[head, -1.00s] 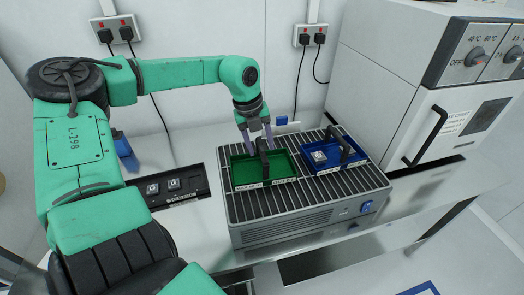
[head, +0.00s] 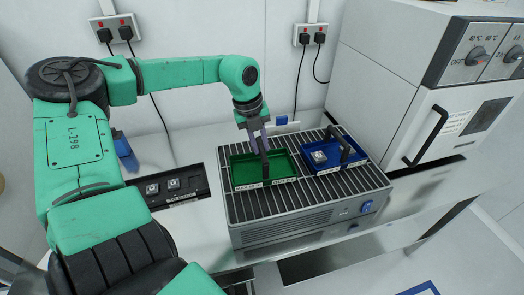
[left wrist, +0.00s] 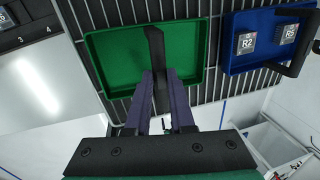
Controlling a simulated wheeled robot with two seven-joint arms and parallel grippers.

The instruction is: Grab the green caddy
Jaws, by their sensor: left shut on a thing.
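The green caddy (head: 278,169) is a shallow tray with a black upright handle, resting on the slatted top of the grey unit. It also shows in the left wrist view (left wrist: 118,62), where it looks empty. My left gripper (head: 262,146) is above the caddy with its purple fingers pointing down. In the left wrist view the fingers (left wrist: 161,92) are closed on the caddy's black handle (left wrist: 155,48). My right gripper is not in view.
A blue caddy (head: 322,169) with a black handle and small chips stands just right of the green one on the slatted rack (head: 300,193). A black tray (head: 172,187) lies left. A white oven (head: 440,120) stands at right.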

